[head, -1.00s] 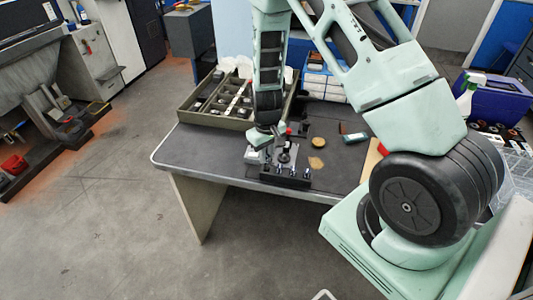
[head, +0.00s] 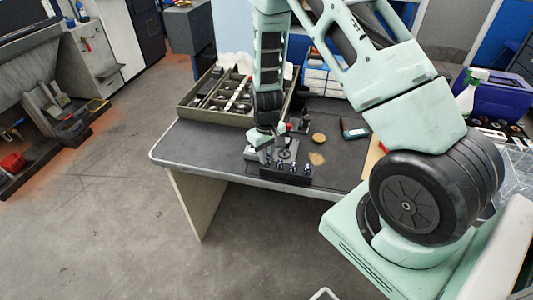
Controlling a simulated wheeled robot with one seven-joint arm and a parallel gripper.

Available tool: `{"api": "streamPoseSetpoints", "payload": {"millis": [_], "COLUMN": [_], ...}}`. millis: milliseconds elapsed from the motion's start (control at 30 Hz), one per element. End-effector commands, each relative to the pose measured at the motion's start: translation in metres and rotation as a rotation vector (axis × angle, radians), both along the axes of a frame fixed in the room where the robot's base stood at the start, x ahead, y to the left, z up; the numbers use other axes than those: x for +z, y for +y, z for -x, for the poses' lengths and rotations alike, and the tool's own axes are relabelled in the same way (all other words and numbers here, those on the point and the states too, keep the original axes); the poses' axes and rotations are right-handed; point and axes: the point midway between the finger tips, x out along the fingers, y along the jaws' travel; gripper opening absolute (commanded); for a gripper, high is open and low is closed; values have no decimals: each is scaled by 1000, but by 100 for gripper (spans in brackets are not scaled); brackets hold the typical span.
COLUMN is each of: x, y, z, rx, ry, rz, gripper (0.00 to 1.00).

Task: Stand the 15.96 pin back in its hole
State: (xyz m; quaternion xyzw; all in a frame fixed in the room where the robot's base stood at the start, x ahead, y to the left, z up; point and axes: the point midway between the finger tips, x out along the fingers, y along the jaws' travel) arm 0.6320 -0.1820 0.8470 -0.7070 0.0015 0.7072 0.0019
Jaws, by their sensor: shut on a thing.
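My gripper (head: 267,158) points down over the front of the grey bench, close behind and left of a dark pin block (head: 286,176). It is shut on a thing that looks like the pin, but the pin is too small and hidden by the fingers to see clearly. Several small shiny pins show along the block's top. The holes and the size markings cannot be read, and I cannot tell whether the held pin touches the block. A grey fixture (head: 288,150) stands just right of my gripper.
An olive divided tray (head: 205,113) stands at the back left of the bench (head: 190,150). A round brass-coloured disc (head: 319,138), a tan patch (head: 317,158) and a dark teal-edged box (head: 354,130) lie to the right. The bench's left front is clear.

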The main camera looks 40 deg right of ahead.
Motion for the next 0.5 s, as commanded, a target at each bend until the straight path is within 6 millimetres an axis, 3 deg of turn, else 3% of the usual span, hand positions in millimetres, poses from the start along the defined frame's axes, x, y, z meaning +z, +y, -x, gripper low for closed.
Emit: {"api": "streamPoseSetpoints", "payload": {"millis": [500], "x": [-12], "y": [0], "z": [0], "rx": [0], "ry": [0], "rz": [0], "gripper": [0]}}
